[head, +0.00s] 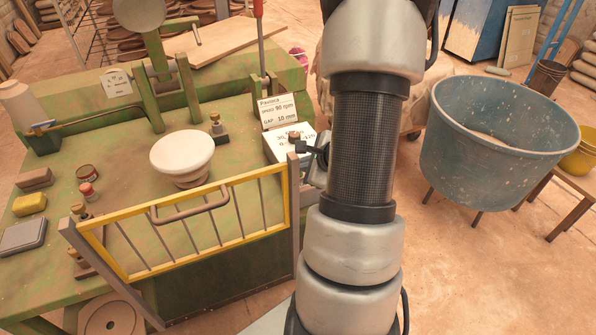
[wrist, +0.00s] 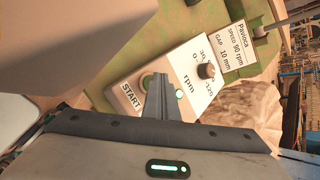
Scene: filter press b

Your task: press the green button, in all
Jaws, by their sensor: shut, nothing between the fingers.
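The white control panel (wrist: 188,65) shows in the wrist view with the words START and rpm and a dark knob (wrist: 206,71). The green button (wrist: 146,82) sits beside the START label, partly hidden behind my fingers. My gripper (wrist: 160,78) is shut and empty, its tips over the panel right next to the button. I cannot tell whether the tips touch it. A small pale green lit spot (wrist: 179,93) shows right of the fingers. In the head view the panel (head: 283,147) is partly covered by my arm, and the button cannot be seen.
A card (head: 278,111) reading Pavioca, 90 rpm and 10 mm stands behind the panel. On the green bench (head: 125,215) are a white bowl (head: 182,156) and a yellow guard frame (head: 185,230). A large blue-grey tub (head: 500,150) stands at the right.

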